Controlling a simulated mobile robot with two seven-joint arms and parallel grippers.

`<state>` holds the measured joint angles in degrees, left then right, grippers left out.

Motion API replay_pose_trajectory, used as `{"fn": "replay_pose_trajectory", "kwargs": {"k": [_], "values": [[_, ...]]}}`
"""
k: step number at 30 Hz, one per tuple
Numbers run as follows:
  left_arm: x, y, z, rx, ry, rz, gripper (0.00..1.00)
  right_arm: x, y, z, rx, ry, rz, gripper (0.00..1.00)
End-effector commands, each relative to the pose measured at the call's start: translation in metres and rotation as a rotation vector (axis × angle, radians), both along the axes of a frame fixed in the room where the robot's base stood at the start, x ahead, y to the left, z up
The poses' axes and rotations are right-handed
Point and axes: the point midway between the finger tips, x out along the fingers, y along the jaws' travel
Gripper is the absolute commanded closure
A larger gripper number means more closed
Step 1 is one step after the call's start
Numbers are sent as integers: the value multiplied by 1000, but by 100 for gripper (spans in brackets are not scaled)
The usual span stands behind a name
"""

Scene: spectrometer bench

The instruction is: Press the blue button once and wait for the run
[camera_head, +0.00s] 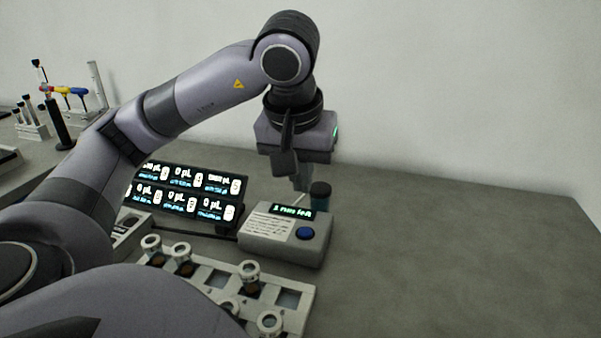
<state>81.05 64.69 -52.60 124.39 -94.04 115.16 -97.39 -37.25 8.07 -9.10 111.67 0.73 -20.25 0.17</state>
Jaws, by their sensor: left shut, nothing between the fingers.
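The blue button (305,233) sits on the right front of the top of a light grey box, the spectrometer unit (285,249). The unit's small lit display (293,210) seems to read "1 run left". My left gripper (303,186) is shut and empty, pointing down above the back of the unit, up and behind the button, not touching it. A dark-capped cylinder (320,195) stands at the unit's back right, close to the fingertips. My right gripper is not in view.
A lit display panel (187,190) with several volume readouts stands left of the unit. A white rack (300,301) with several capped vials lies in front. Pipettes on a stand (60,118) are far left. The bench (450,250) is clear on the right.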

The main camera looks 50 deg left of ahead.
Motion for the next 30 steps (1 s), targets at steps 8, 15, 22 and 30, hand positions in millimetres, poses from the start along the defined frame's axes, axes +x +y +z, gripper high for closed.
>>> {"fn": "replay_pose_trajectory", "kwargs": {"k": [8,15,22,30], "values": [[13,9,-55,2,6,3,100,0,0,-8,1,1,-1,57],[14,8,-87,0,1,0,100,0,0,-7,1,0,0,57],[14,8,-96,0,0,1,100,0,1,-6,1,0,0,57],[14,8,-96,0,0,1,100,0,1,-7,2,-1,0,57]]}}
